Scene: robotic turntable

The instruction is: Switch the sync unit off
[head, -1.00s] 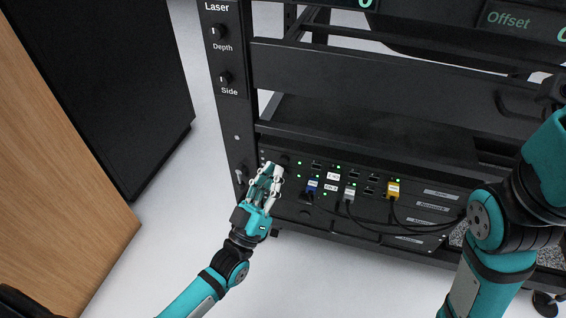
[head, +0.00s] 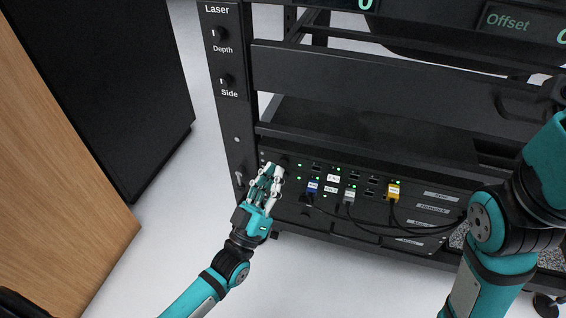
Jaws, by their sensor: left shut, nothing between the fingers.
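The sync unit's panel (head: 357,192) is a black front low in the rack, with several green lights and ports; cables with blue, grey and yellow plugs run into it. Labels sit at its right, the top one reading like "Sync" (head: 440,196). My left gripper (head: 272,168) is shut and empty, its fingertips at the panel's upper left end. The fingers hide that part of the panel, so I cannot tell whether they touch it or a switch there. My right gripper is out of view; only its arm shows at the right.
The rack's left post (head: 230,120) carries Laser knobs marked Depth (head: 220,34) and Side (head: 227,79). A black cabinet (head: 115,90) and a wooden panel (head: 50,170) stand at the left. The pale floor (head: 170,225) between them and the rack is clear.

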